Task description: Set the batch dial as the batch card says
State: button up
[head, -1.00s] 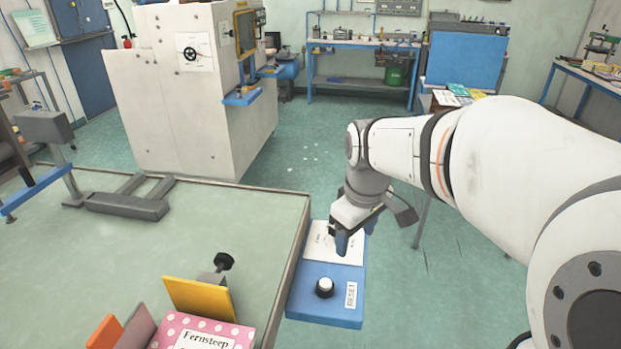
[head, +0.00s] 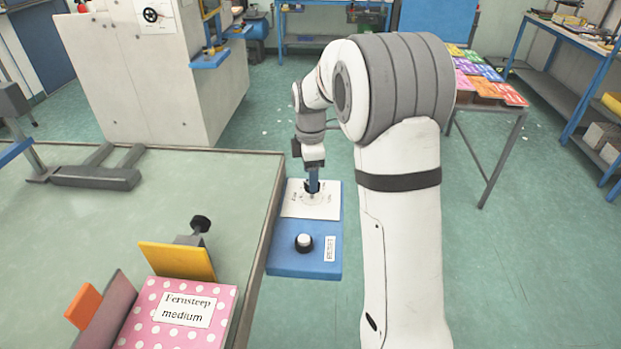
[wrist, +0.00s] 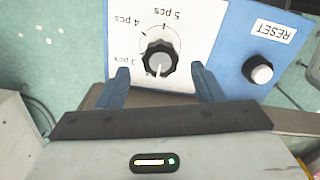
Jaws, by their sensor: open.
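The batch dial is a black ribbed knob (wrist: 160,60) on a white plate marked 3 pcs, 4 pcs and 5 pcs in the wrist view. A white mark on the knob points toward the bottom of that picture, away from the 4 and 5 pcs labels. My gripper (wrist: 161,78) is open, with one blue finger on each side of the knob and visible gaps between. In the head view my gripper (head: 312,184) points down over the white dial plate (head: 299,208) and partly hides the dial. I cannot pick out a batch card with a piece count.
The blue box (head: 282,262) beside the green table (head: 120,215) also carries a white button (head: 304,242), labelled RESET in the wrist view. A pink dotted item (head: 150,330) labelled "Fernsteep medium" stands at the front left. Coloured cards (head: 485,75) lie on a table at right.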

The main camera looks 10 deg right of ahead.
jog(key=shift+f, duration=1.15)
jog(key=c, duration=1)
jog(key=shift+r, duration=0.1)
